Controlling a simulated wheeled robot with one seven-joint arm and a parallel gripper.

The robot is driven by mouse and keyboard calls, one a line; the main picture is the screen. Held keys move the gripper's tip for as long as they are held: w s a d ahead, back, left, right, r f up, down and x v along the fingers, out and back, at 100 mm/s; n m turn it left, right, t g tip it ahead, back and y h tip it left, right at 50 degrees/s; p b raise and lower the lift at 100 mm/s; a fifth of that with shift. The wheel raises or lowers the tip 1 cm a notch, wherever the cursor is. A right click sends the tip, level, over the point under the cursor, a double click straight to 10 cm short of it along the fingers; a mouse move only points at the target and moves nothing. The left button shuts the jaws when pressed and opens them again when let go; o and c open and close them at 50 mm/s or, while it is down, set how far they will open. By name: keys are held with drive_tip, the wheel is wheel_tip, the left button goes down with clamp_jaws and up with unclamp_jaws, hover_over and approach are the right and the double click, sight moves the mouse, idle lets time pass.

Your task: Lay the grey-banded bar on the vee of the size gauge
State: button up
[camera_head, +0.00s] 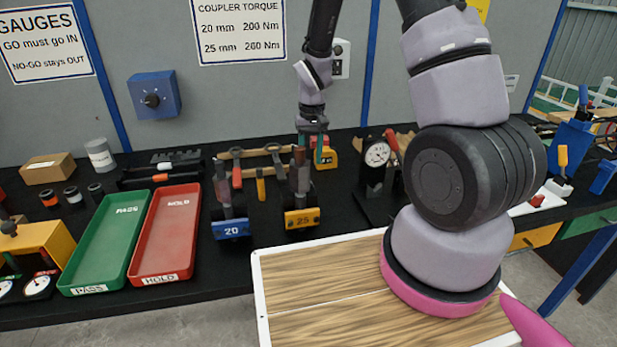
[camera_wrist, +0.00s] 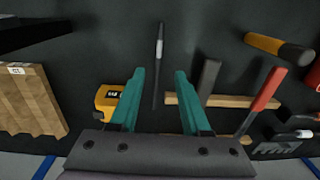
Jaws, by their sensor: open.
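A thin dark bar with a light grey band (camera_wrist: 159,48) lies on the black bench top in the wrist view. My gripper (camera_wrist: 160,84) is open, its teal fingers apart on either side of the bar's near end in the picture, with nothing held. In the head view my gripper (camera_head: 311,146) points down over the back of the bench, and I cannot make out the bar there. A dial gauge (camera_head: 377,154) on a black stand is to its right, probably the size gauge; its vee cannot be made out.
A yellow tape measure (camera_wrist: 109,98) is beside the left finger. A wooden rack (camera_wrist: 230,107) with tools is at right; a notched wooden block (camera_wrist: 30,102) is at left. Blue 20 (camera_head: 231,228) and yellow 25 (camera_head: 301,218) tools stand in front. Green (camera_head: 106,246) and red (camera_head: 165,237) trays are left.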

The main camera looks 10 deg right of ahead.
drive_tip(key=shift+f, duration=3.15)
clamp_jaws()
